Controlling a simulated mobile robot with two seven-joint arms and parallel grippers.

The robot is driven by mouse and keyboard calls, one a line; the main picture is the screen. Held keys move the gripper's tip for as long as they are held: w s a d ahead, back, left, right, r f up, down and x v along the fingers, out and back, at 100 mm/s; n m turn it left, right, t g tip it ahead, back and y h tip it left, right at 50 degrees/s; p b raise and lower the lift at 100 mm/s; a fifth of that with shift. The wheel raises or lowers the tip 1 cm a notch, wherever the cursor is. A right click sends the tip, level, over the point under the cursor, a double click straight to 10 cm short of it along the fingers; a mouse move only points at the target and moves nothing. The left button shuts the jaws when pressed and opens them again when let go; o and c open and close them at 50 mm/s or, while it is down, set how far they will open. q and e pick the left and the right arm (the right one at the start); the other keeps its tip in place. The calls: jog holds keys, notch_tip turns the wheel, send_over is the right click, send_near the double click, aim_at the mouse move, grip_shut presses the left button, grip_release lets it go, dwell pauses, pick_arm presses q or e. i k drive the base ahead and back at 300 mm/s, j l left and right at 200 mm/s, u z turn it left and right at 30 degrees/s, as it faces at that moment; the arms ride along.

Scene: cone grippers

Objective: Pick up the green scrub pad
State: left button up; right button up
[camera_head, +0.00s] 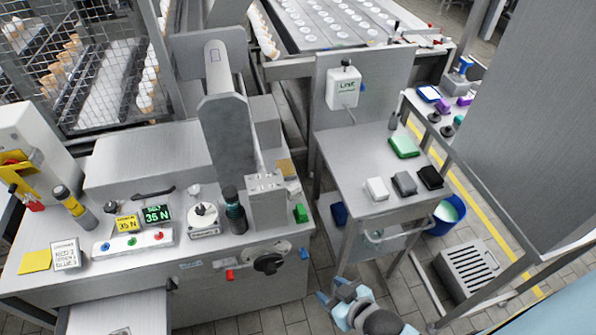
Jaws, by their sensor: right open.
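The green scrub pad (404,146) lies flat on the grey steel side table (350,152), towards its back right. A row of white (376,189), grey (404,183) and black (430,178) pads or blocks lies in front of it. My right gripper (331,291) shows at the bottom centre, in front of the table and well apart from the pad. It is open, with nothing seen between its fingers. My left gripper is not in view.
A machine bench with a small green block (301,213) is at left. A blue bucket (446,215) and grey crate (472,268) stand on the floor at right.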

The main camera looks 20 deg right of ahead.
aim_at(300, 214)
jog(key=z, duration=0.7)
jog(key=u, duration=1.6)
jog(key=z, duration=1.6)
